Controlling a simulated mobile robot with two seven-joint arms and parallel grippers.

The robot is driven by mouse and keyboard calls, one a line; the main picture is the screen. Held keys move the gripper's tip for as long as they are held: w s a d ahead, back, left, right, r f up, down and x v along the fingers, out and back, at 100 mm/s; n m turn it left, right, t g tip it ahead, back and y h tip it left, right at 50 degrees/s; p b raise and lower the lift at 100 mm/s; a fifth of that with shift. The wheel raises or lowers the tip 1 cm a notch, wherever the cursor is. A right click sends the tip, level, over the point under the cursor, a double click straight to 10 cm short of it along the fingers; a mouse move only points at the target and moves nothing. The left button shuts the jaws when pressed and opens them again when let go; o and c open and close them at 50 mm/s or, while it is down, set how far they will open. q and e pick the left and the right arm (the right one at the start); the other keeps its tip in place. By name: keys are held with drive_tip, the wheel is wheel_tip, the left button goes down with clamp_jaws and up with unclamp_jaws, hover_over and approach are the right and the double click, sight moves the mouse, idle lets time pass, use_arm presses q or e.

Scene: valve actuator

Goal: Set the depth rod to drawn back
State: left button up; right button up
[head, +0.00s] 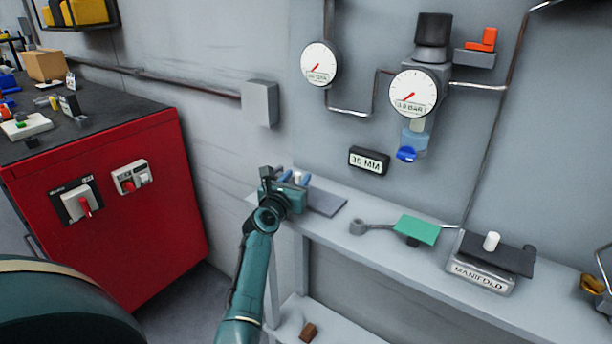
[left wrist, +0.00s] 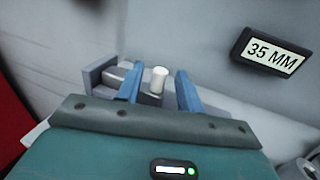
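A white upright peg (left wrist: 159,79), which looks like the handle of the depth rod, stands on a grey block-like fixture (left wrist: 101,76) against the wall. My left gripper (head: 297,178) is at this fixture on the left end of the wall shelf. In the left wrist view its two blue fingers (left wrist: 158,90) stand apart, one on each side of the peg, with a gap on both sides. The rod itself is mostly hidden by the gripper. A black sign (head: 369,160) reads 35 MM; it also shows in the left wrist view (left wrist: 271,52). My right gripper is not in view.
The grey shelf (head: 375,262) carries a green plate (head: 417,230) and a MANIFOLD block (head: 482,276) to the right. Two gauges (head: 320,64) (head: 413,92) and pipes are on the wall. A red cabinet (head: 110,225) stands at left, and a grey wall box (head: 260,103) is above the gripper.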

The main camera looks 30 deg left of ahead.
use_arm(q)
drive_tip(key=shift+w, duration=0.15)
clamp_jaws()
idle(0.4)
